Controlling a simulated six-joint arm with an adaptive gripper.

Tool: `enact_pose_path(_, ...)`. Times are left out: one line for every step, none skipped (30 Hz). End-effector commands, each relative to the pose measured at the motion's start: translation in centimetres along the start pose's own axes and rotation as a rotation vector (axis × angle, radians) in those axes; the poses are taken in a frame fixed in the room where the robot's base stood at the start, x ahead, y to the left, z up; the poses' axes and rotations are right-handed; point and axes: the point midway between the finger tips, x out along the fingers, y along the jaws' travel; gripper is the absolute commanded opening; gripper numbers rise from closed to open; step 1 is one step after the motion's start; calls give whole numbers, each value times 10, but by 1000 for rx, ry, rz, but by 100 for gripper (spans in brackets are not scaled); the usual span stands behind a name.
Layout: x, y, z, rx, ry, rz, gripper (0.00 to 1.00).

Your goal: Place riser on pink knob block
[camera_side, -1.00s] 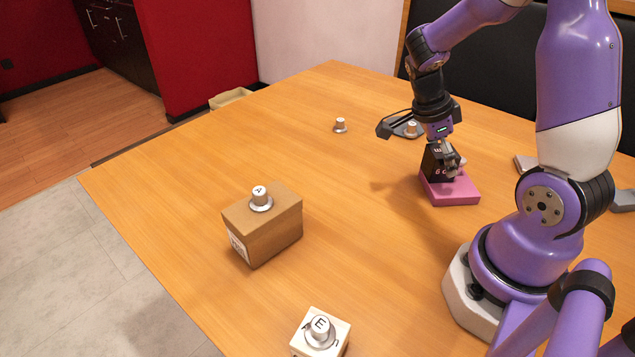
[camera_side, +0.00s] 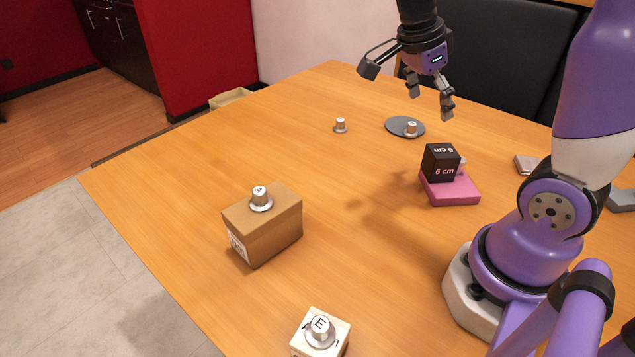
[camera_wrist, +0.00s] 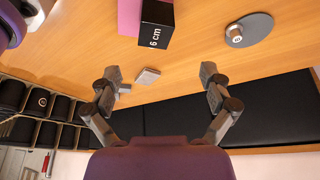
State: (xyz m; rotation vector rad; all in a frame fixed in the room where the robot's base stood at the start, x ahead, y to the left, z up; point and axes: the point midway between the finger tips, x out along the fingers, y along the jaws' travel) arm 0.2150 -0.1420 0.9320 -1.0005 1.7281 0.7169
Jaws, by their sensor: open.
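The riser is a black cube marked "6 cm" (camera_side: 441,162). It rests on the pink knob block (camera_side: 452,190), toward its left side, with a light knob (camera_side: 461,163) partly hidden behind it. The riser (camera_wrist: 156,23) and an edge of the pink block (camera_wrist: 129,15) also show at the top of the wrist view. My gripper (camera_side: 431,98) is open and empty, raised above and behind the block, clear of the riser. Its two spread fingers (camera_wrist: 161,82) show in the wrist view with nothing between them.
A cardboard box (camera_side: 265,228) with a knob on top stands left of centre. A white block (camera_side: 320,335) with a knob marked E is in front. A grey disc with a knob (camera_side: 392,125) and a lone knob (camera_side: 340,125) are farther back. The table's middle is clear.

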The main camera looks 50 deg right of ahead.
Motion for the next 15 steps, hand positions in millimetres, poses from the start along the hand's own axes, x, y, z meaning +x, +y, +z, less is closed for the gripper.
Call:
enact_pose_path(-8,4,4,-165,-21,-66,92)
enact_pose_path(-12,6,8,-295,-32,-115,92)
enact_pose_path(-17,10,16,-483,-44,-187,92)
enact_pose_path(-22,13,23,-631,-48,-246,92)
enact_pose_path(-25,18,30,-776,-49,-306,92)
enact_pose_path(-30,25,41,-963,-44,-387,92)
enact_pose_path(-33,30,49,-1096,-35,-449,92)
enact_pose_path(-36,36,58,-1221,-25,-508,92)
enact_pose_path(-40,44,68,-1376,-7,-584,92)
enact_pose_path(-42,51,76,-1478,9,-637,92)
enact_pose_path(-44,57,82,-1568,25,-685,92)
enact_pose_path(-46,64,90,-1671,46,-742,92)
enact_pose_path(-46,68,95,-1734,60,-777,92)
enact_pose_path(-48,72,99,-1785,72,-806,92)
enact_pose_path(-48,76,104,-1836,86,-836,92)
